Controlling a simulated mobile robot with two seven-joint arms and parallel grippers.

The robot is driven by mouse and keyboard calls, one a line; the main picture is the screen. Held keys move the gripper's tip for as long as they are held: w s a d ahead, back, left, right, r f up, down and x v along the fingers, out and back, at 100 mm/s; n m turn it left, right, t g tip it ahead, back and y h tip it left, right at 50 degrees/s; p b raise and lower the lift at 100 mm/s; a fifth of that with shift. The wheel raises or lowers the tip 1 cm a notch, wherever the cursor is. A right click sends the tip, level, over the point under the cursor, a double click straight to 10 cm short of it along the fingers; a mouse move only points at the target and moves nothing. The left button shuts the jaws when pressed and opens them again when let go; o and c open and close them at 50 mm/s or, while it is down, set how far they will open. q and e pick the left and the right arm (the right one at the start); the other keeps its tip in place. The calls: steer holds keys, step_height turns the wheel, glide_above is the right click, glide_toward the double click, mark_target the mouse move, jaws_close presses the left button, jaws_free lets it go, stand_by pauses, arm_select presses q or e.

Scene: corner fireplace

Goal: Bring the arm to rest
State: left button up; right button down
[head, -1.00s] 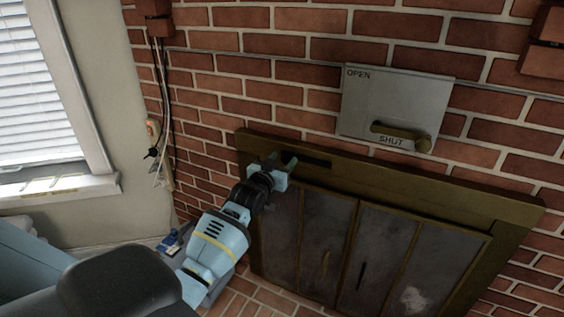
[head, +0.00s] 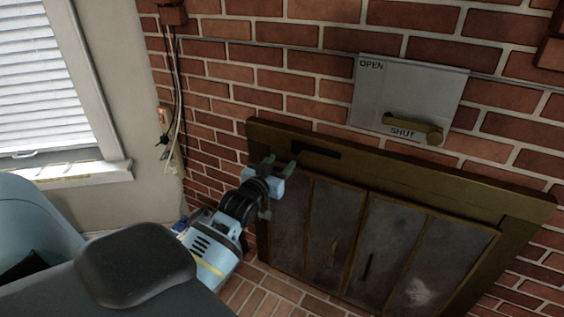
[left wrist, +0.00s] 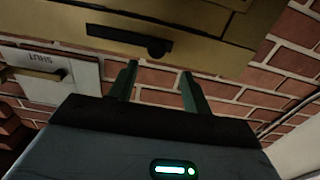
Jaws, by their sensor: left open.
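My left gripper (head: 281,167) is open and empty in the head view. It is in front of the upper left part of the fireplace's brass frame (head: 440,188), below a dark slot (head: 315,150) in that frame. Its two green fingers (left wrist: 158,88) stand apart in the left wrist view, with nothing between them. The slot with a dark round knob (left wrist: 158,48) shows beyond the fingers there. My right gripper is not in view.
The dark fireplace doors (head: 385,250) are closed. A metal plate (head: 412,90) marked OPEN and SHUT has a brass handle (head: 412,128) near SHUT. A window (head: 45,85) and hanging cables (head: 177,95) are at left. Brick wall surrounds the fireplace.

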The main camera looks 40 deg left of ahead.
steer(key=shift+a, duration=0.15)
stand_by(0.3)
arm_select(q)
steer(key=s+d+f+m+g+h+p, duration=0.1)
steer(key=s+d+f+m+g+h, duration=0.1)
steer(key=s+d+f, duration=0.65)
steer(key=s+d+f+m+g+h, duration=0.1)
steer(key=s+d+f+g+h, duration=0.3)
steer(key=s+f, duration=0.65)
steer(key=s+d+f+g, duration=0.1)
steer(key=s+d+f, duration=0.2)
steer(key=s, duration=0.3)
steer(key=s+d+f+m+g, duration=0.1)
steer(key=s+d+f, duration=0.2)
steer(key=s+d, duration=0.2)
steer(key=s+d+f, duration=0.3)
steer(key=s+d, duration=0.1)
steer(key=s, duration=0.5)
steer(key=shift+g+p, duration=0.4)
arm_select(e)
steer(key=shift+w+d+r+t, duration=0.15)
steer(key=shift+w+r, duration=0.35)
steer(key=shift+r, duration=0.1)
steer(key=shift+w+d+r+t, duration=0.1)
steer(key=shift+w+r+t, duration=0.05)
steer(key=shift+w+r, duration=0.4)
arm_select(q)
steer(key=shift+f, duration=0.1)
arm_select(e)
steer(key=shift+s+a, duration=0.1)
